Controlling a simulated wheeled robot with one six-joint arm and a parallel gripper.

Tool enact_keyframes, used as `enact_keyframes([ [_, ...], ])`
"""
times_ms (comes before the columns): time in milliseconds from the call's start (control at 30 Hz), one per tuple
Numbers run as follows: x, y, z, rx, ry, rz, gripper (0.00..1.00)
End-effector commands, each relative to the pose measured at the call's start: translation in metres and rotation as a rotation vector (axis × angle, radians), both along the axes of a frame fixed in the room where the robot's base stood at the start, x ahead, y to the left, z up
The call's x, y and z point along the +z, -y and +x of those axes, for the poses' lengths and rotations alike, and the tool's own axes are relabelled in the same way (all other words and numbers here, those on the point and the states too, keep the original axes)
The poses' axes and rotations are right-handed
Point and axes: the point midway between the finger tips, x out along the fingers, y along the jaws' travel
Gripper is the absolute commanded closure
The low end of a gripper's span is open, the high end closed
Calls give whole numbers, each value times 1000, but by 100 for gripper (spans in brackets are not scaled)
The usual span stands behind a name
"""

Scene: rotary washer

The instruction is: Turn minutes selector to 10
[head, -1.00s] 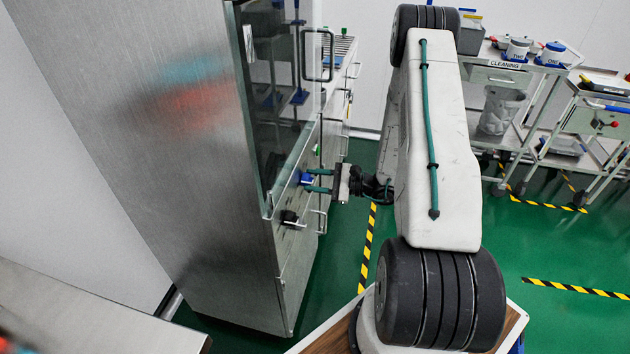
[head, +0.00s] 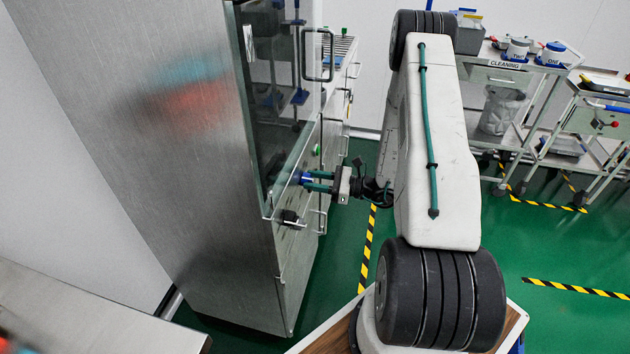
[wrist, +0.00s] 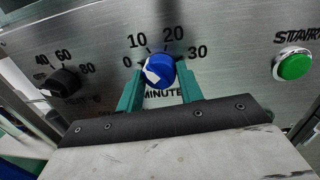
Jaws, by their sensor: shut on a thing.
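The minutes selector is a blue round knob (wrist: 161,68) on the metal panel, above the word MINUTES and below the marks 0, 10, 20 and 30. A white mark shows on its left side, toward the 0 side; its exact reading is unclear. My gripper (wrist: 160,88) has its two teal fingers on either side of the knob and is shut on it. In the head view, my gripper (head: 317,182) reaches left to the washer front, and a bit of the blue knob (head: 306,178) shows at its fingertips.
A black dial (wrist: 62,83) marked 40, 60 and 80 is left of the knob. A green start button (wrist: 293,65) is at the right. The washer's glass door with its handle (head: 331,56) stands above the panel. Carts (head: 500,75) stand at the back right.

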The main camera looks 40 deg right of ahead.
Motion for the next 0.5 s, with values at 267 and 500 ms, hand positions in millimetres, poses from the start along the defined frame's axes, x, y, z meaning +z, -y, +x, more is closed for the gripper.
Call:
enact_keyframes([
  [267, -1, -1, -1, 1, -104, 130, 86],
  [500, -1, -1, -1, 2, -146, 185, 86],
])
